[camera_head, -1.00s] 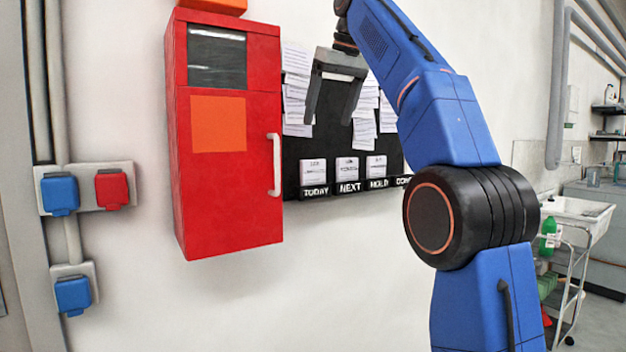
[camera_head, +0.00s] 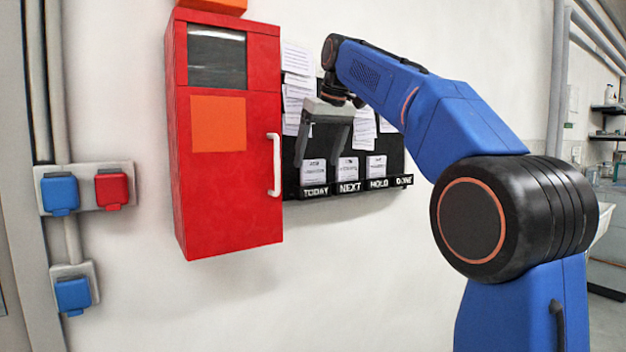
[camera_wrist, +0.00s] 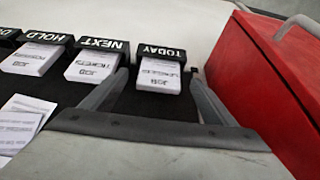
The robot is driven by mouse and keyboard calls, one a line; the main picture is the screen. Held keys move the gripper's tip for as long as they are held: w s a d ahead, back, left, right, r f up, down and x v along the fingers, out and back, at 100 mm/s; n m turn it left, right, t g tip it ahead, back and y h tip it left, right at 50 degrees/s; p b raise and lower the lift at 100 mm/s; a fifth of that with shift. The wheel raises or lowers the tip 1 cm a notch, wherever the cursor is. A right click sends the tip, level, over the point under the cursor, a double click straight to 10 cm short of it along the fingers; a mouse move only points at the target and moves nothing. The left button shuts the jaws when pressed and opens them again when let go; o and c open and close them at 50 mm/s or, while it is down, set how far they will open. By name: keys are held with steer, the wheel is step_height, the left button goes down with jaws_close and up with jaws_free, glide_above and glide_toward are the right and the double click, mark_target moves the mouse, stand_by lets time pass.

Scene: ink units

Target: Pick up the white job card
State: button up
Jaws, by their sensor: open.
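Three white job cards stand in labelled pockets on a black wall board (camera_head: 392,150). One is in TODAY (camera_head: 313,172), one in NEXT (camera_head: 347,168), one in HOLD (camera_head: 376,166). They look alike, with small dark print. My gripper (camera_head: 316,161) is open and empty, pointing down in front of the TODAY card. In the wrist view, the fingertips of my gripper (camera_wrist: 160,76) are on either side of the TODAY card (camera_wrist: 158,80), which shows between them. I cannot tell how far apart card and fingers are in depth.
A red cabinet (camera_head: 232,200) with a pale handle (camera_head: 273,165) stands close left of the board; in the wrist view the cabinet (camera_wrist: 262,75) is right beside my right finger. Loose paper sheets (camera_head: 298,90) hang above the pockets. The DONE pocket (camera_head: 403,181) shows no card.

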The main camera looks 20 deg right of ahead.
mark_target(315, 162)
steer(key=w+f, duration=0.2)
steer(key=f, duration=0.1)
steer(key=shift+w+a, duration=0.1)
steer(key=shift+a, duration=0.25)
steer(key=shift+w+a+f, duration=0.1)
steer(key=shift+w+f, duration=0.15)
steer(key=shift+f, duration=0.35)
steer(key=c, duration=1.1)
